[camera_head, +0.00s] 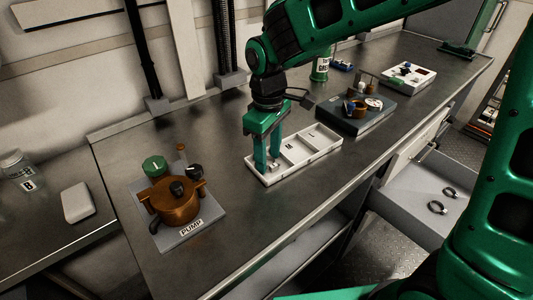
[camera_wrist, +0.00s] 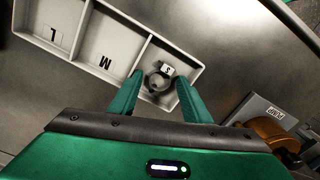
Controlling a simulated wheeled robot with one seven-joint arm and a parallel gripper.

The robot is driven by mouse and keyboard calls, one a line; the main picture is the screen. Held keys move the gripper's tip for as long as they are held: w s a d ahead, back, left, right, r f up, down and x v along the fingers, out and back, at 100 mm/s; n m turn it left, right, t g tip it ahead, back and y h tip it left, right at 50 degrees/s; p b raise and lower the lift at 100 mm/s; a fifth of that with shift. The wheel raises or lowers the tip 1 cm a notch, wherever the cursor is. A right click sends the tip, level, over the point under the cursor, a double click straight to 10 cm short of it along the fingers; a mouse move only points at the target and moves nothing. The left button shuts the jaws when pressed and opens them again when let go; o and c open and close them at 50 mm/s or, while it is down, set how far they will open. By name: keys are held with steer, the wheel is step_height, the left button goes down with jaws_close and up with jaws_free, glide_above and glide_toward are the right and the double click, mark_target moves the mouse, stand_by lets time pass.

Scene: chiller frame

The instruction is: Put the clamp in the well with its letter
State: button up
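The white tray (camera_wrist: 78,55) has three wells in a row, two of them showing the letters L and M. A dark ring-shaped clamp (camera_wrist: 158,82) is in the end well beyond M, beside or partly over a small white label whose letter I cannot read surely. My gripper (camera_wrist: 161,80) is over this end well, its two green fingers apart on either side of the clamp. Gaps show between fingers and clamp. In the head view my gripper (camera_head: 267,167) points down into the near-left well of the tray (camera_head: 300,167), and its fingers hide most of the clamp.
A copper pump (camera_head: 175,203) on a grey plate stands left of the tray. A dark tray of parts (camera_head: 352,118) and a white box (camera_head: 408,78) lie to the right. Two dark rings (camera_head: 437,207) lie in an open drawer below the bench. A green can (camera_head: 320,70) stands behind.

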step_height(320, 180, up, 12)
steer(key=shift+r, duration=0.15)
stand_by(0.6)
steer(key=s+d+f+m, duration=0.15)
steer(key=d+m, duration=0.25)
steer(key=d, duration=0.7)
steer(key=s+d+f+m, duration=0.1)
steer(key=s+d+m, duration=0.25)
steer(key=d, duration=0.85)
steer(key=s+d+f+m, duration=0.3)
steer(key=s+d, duration=0.3)
steer(key=s, duration=0.2)
steer(key=s+d+f+m, duration=0.3)
steer(key=s+d+m, duration=0.3)
steer(key=s, duration=0.2)
steer(key=shift+s+d+f, duration=0.15)
steer(key=shift+s, duration=0.1)
steer(key=shift+m, duration=0.25)
